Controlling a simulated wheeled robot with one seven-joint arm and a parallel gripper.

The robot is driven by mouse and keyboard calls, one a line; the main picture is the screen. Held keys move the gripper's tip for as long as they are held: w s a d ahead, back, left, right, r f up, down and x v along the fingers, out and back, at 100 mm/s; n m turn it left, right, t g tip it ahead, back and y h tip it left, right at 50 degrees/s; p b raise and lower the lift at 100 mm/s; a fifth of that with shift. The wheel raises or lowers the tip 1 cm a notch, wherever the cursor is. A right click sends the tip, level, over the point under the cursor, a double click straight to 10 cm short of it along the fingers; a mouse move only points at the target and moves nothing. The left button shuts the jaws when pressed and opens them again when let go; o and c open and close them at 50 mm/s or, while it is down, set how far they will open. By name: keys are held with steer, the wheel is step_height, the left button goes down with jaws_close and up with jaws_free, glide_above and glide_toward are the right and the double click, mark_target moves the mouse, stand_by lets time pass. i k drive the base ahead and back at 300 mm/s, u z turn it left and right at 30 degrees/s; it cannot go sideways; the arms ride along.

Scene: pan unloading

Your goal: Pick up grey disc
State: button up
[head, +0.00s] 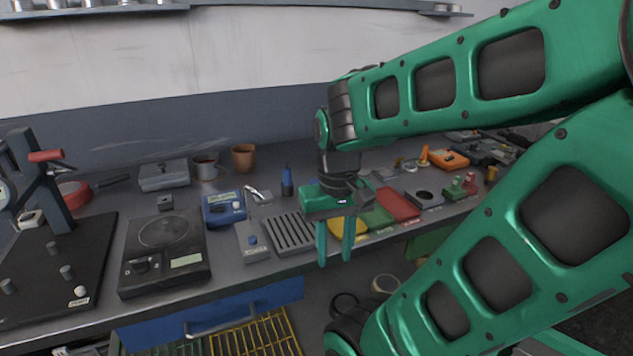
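My gripper (335,252) hangs with its fingers pointing down at the bench's front edge, right of the slotted grey block. Its two green fingers are apart, with nothing seen between them. A round dark-grey plate (163,231) lies flat on top of the black scale (190,262) at the left of the bench, well left of my gripper. I cannot tell whether this is a loose grey disc or the scale's own pan. A small dark round shape (425,195) also shows on a grey plate, right of my gripper.
The slotted block (291,233) and a grey box with a blue knob (252,241) stand between scale and gripper. A black-based press (58,262) is at far left. Yellow, green and red (397,205) pads lie right.

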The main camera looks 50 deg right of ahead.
mark_target(363, 173)
steer(key=u, duration=1.6)
steer(key=k, duration=2)
steer(key=z, duration=2.05)
steer(key=i, duration=0.9)
steer(key=z, duration=0.05)
